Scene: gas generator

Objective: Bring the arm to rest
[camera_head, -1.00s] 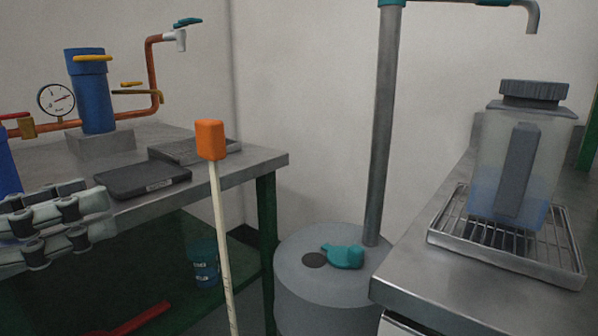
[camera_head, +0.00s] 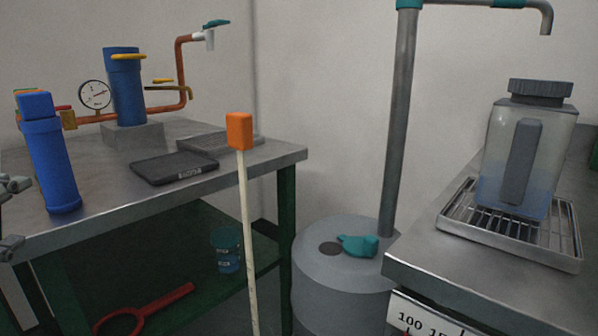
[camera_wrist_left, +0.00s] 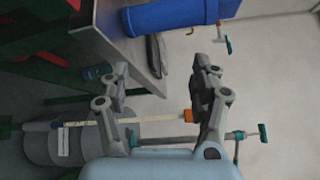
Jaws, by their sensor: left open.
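My left gripper (camera_head: 16,214) shows only at the left edge of the camera_head view, as parts of two grey fingers in front of the workbench (camera_head: 95,222). In the left wrist view the gripper (camera_wrist_left: 163,72) has its two fingers spread wide, with nothing between them held. A blue cylinder (camera_wrist_left: 178,16) lies across the top of that view, beyond the fingers. The rest of the left arm is out of the camera_head view. My right gripper shows in neither view.
A blue canister (camera_head: 52,165) stands near the bench's left end. A pole with an orange head (camera_head: 239,131) rises before the bench. A grey barrel (camera_head: 335,290) stands between the bench and the right counter (camera_head: 440,262), which bears a clear jug (camera_head: 540,150).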

